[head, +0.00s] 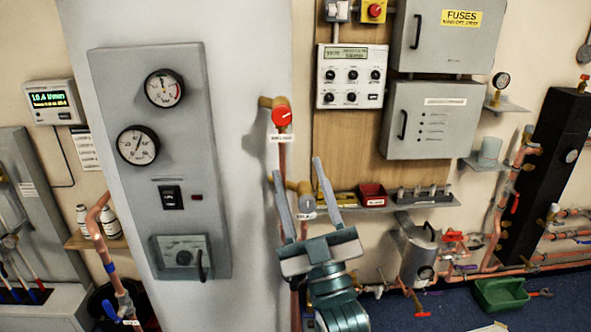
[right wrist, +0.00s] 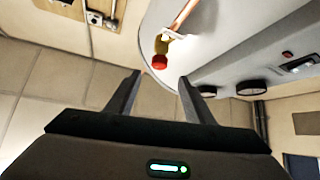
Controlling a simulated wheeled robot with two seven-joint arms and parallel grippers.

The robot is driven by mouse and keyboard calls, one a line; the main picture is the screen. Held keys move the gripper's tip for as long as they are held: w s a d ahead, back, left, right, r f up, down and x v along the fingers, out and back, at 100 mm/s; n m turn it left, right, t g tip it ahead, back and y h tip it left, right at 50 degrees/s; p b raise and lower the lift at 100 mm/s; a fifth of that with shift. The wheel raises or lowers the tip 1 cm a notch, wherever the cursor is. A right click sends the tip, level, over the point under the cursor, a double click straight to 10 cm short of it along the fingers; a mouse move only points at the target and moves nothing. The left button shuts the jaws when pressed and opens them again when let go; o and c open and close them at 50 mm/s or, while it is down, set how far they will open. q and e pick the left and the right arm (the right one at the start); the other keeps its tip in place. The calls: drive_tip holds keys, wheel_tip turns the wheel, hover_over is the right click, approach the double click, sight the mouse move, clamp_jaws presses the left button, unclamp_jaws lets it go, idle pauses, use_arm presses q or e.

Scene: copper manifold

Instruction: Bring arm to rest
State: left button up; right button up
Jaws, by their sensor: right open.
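My right gripper (head: 300,197) is open, with its two fingers pointing up in front of the wall in the head view. Nothing is between its fingers. In the right wrist view its fingers (right wrist: 160,92) stand apart. A red round valve knob (head: 281,116) on a copper pipe is above the gripper. It also shows in the right wrist view as a red cap (right wrist: 160,62) beyond the fingers, apart from them. A grey valve knob (head: 306,207) is behind the gripper and partly covered by it. My left gripper is not in view.
A grey gauge panel (head: 188,215) stands left of the gripper. A shelf (head: 425,204) with a red bin (head: 372,195) is to the right, below the control box (head: 351,77). A metal canister (head: 418,252) and copper pipes are lower right. A green tray (head: 500,295) lies on the blue floor.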

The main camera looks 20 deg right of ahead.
drive_tip(key=shift+s+f, duration=0.2)
drive_tip(key=shift+s, duration=0.1)
idle(0.4)
